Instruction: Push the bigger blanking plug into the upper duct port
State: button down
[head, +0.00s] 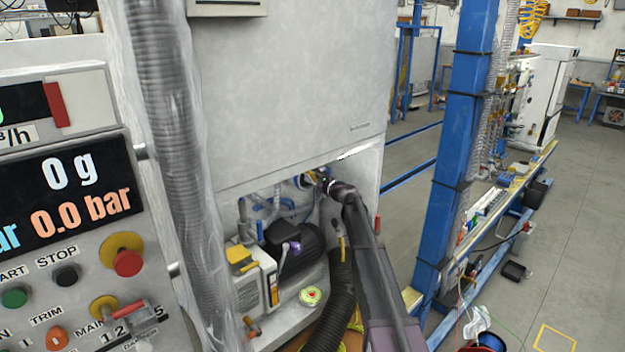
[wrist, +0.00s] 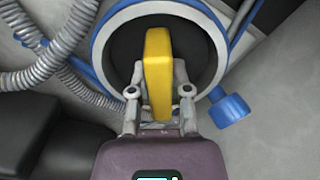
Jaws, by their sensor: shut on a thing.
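In the wrist view my gripper (wrist: 158,75) is shut on an upright yellow block (wrist: 157,60), which looks like the grip of the blanking plug. The block stands in front of a round dark face inside a pale ring with a blue edge, the duct port (wrist: 98,52). I cannot tell whether the dark face is the plug's body or the port's opening, or how deep the plug sits. In the head view my gripper (head: 326,184) reaches into the upper right of the cabinet's open bay; the plug and port are small and mostly hidden there. I make out no second plug.
In the wrist view a grey corrugated hose (wrist: 62,55) runs left of the port and a blue knob (wrist: 229,110) sits at its lower right. In the head view a black motor (head: 292,246) and a thick black hose (head: 337,300) fill the bay below my gripper.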

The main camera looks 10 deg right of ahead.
jog(key=shift+x, duration=1.05)
jog(key=shift+c, duration=2.4)
grip_release()
jog(key=v, duration=1.2)
